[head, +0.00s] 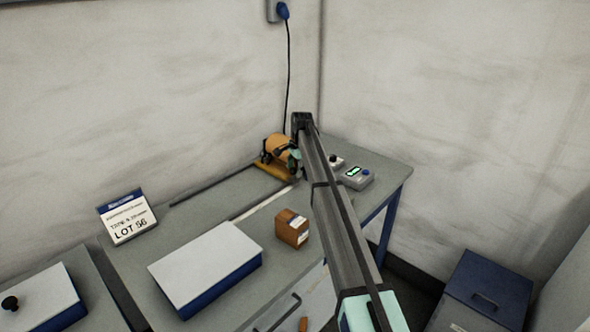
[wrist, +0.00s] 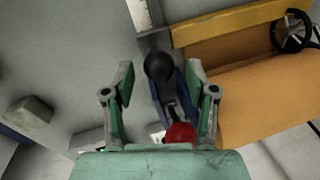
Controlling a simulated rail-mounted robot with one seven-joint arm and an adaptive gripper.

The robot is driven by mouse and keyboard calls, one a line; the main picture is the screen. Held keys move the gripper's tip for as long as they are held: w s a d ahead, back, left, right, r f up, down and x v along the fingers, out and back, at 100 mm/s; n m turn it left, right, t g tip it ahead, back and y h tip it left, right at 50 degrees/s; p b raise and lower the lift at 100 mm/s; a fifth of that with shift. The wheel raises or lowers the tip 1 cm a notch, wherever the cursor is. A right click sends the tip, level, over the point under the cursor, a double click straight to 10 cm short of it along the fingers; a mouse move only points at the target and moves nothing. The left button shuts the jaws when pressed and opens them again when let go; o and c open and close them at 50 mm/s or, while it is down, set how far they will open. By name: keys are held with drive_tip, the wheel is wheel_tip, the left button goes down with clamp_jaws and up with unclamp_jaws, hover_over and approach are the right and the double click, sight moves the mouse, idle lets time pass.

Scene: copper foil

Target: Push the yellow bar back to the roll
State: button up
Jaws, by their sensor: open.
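The yellow bar (head: 275,173) lies along the front of the copper roll (head: 277,147) at the back of the bench. In the wrist view the yellow bar (wrist: 228,24) runs across the upper right. A darker brown strip shows between it and the orange copper roll (wrist: 265,95). My gripper (head: 295,157) is at the right end of the roll and partly hides it. In the wrist view my gripper (wrist: 160,92) has its fingers apart, with a black ball knob (wrist: 159,66) and a red rounded part (wrist: 180,134) showing between them.
A black handwheel (wrist: 292,31) sits at the roll's end. A meter with a green display (head: 357,178) stands to the right. A wooden block (head: 292,228), a white-topped box (head: 205,262) and a LOT 56 sign (head: 127,217) are nearer. The wall is close behind.

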wheel_tip(320, 180, up, 12)
drive_tip(key=s+d, duration=0.1)
drive_tip(key=shift+s+d+f, duration=0.2)
drive_tip(key=shift+s+f, duration=0.05)
drive_tip(key=shift+s, duration=0.15)
